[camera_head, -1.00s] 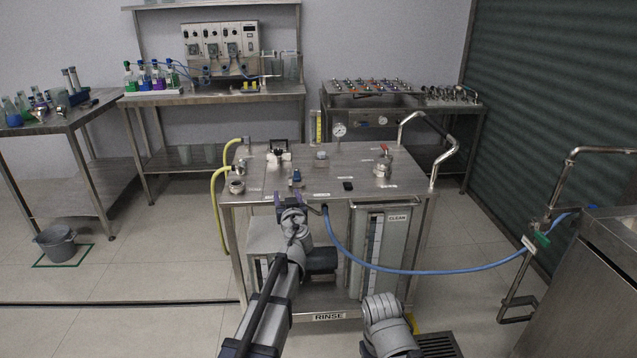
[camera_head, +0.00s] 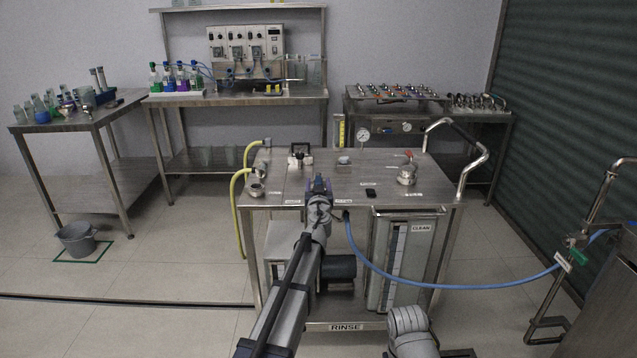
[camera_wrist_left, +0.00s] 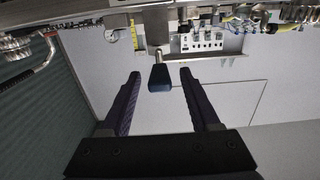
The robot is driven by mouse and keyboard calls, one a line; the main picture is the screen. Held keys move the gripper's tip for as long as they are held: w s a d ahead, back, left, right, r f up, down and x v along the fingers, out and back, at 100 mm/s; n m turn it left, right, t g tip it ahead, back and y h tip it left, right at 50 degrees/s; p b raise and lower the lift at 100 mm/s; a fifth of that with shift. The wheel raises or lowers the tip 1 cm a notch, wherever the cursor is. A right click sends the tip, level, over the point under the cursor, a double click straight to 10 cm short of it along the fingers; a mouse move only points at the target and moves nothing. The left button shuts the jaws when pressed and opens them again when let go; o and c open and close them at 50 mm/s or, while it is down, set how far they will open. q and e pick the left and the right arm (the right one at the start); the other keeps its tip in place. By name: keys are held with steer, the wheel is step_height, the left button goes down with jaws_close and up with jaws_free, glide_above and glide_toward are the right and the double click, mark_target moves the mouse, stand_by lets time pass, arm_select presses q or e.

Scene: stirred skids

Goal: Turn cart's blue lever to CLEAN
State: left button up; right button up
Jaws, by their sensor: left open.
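The steel cart (camera_head: 385,172) stands in front of me. Its blue lever (camera_wrist_left: 159,78) shows in the left wrist view as a dark blue handle on a metal stem. My left gripper (camera_head: 319,181) is open at the cart's front edge and covers the lever in the head view. In the wrist view its two fingers (camera_wrist_left: 159,74) stand on either side of the handle, with a gap at each side. Small labels lie near the lever, too small to read. A CLEAN sign (camera_head: 421,227) is on a tank under the cart top. My right gripper is out of view.
A red-handled valve (camera_head: 407,172), a small black object (camera_head: 370,193) and a pressure gauge (camera_head: 363,134) are on or by the cart top. A blue hose (camera_head: 450,285) runs right from the cart. A grey bucket (camera_head: 77,239) stands on the floor at left.

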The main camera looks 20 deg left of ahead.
arm_select(q)
steer(key=shift+x, duration=0.85)
steer(key=shift+c, duration=0.2)
jaws_close()
stand_by(0.5)
